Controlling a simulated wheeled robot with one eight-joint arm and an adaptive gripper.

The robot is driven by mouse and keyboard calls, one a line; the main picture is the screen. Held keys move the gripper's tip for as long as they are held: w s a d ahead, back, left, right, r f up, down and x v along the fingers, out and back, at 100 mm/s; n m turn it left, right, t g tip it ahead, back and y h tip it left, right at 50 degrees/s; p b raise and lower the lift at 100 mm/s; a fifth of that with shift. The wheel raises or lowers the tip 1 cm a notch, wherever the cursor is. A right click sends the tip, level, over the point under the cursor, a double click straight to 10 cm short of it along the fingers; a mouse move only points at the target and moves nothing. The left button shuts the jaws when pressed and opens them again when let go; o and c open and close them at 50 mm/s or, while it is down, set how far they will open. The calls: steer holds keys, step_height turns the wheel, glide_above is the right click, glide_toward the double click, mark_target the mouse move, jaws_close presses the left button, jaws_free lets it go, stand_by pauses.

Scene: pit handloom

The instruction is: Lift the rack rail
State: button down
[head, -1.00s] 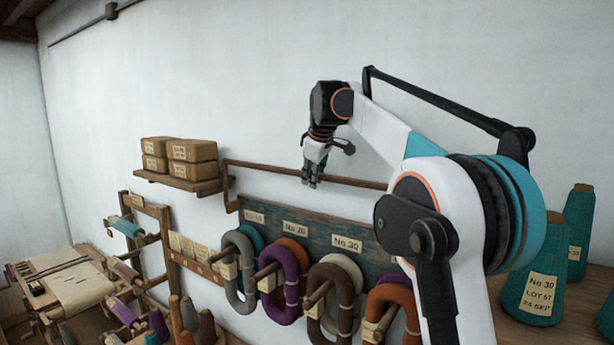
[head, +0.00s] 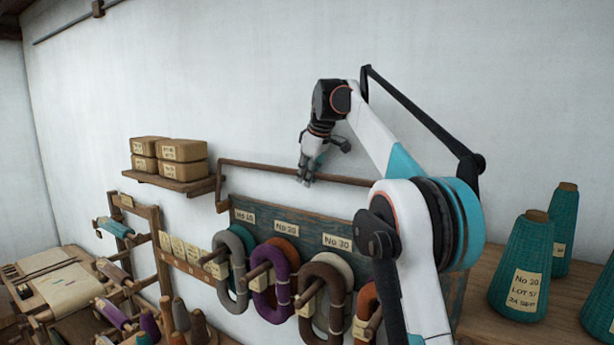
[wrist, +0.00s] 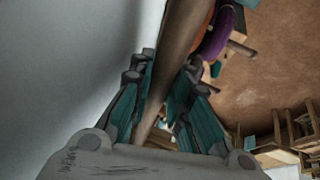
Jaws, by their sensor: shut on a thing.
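The rack rail (head: 261,169) is a long brown bar along the pale wall, above the blue-green rack board. Its left end has a short piece bent downward. My gripper (head: 307,180) points down and is shut on the rail, part way along it. In the wrist view the rail (wrist: 181,50) runs between the two dark and teal fingers of the gripper (wrist: 167,95). The rail's right end is hidden behind my arm.
A wall shelf (head: 196,187) with brown boxes (head: 168,157) is left of the rail. Teal cones (head: 521,270) stand at right.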

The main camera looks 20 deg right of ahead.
steer(key=c, duration=1.5)
jaws_free()
steer(key=shift+d+f, duration=0.1)
steer(key=shift+d, duration=0.05)
